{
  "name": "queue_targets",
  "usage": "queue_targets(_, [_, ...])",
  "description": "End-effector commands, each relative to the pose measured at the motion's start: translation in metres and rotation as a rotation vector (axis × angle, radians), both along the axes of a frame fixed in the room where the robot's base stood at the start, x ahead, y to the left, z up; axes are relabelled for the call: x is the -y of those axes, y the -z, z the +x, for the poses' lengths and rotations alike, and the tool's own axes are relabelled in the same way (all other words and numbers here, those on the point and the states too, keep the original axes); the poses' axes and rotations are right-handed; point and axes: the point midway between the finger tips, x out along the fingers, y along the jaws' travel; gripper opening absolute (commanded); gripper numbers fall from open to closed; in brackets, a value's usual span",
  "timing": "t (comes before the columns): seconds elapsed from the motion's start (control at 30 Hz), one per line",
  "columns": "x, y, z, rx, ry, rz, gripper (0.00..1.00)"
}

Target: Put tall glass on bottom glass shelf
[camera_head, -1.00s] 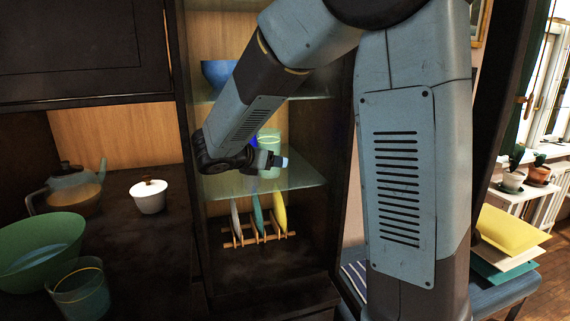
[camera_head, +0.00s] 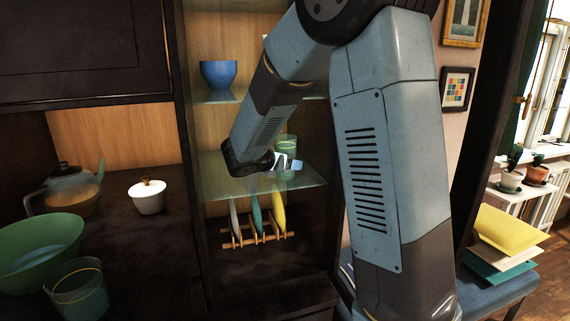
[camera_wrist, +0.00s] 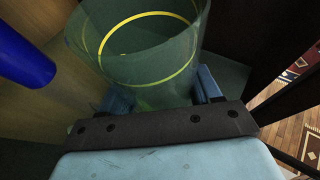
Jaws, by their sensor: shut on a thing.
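My gripper (camera_head: 288,164) is shut on a tall glass (camera_head: 286,145), a see-through green tumbler with a yellow ring. In the wrist view the glass (camera_wrist: 150,45) stands between the fingers (camera_wrist: 163,92), its round mouth facing the camera. The glass is inside the cabinet, over the right part of the bottom glass shelf (camera_head: 225,185), and looks upright. I cannot tell whether its base touches the shelf. My forearm hides part of the shelf's back.
A blue cylinder (camera_wrist: 22,55) is left of the glass in the wrist view. A blue bowl (camera_head: 218,74) is on the shelf above. A plate rack (camera_head: 258,238) is below. Another green glass (camera_head: 78,292), a green bowl (camera_head: 38,255), a teapot (camera_head: 72,190) and a white pot (camera_head: 148,198) occupy the counter.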

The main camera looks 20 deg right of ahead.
Motion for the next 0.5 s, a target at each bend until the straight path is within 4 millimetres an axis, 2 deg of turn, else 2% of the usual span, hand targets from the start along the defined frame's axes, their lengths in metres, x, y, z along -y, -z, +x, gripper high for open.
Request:
queue_targets(0.27, [-0.0003,0.0012,0.0,0.0,0.0,0.0,0.2])
queue_targets(0.3, [-0.0004,0.0016,-0.0001,0.0,0.0,0.0,0.65])
queue_targets(0.5, [-0.0006,0.0013,-0.0001,0.0,-0.001,0.0,0.84])
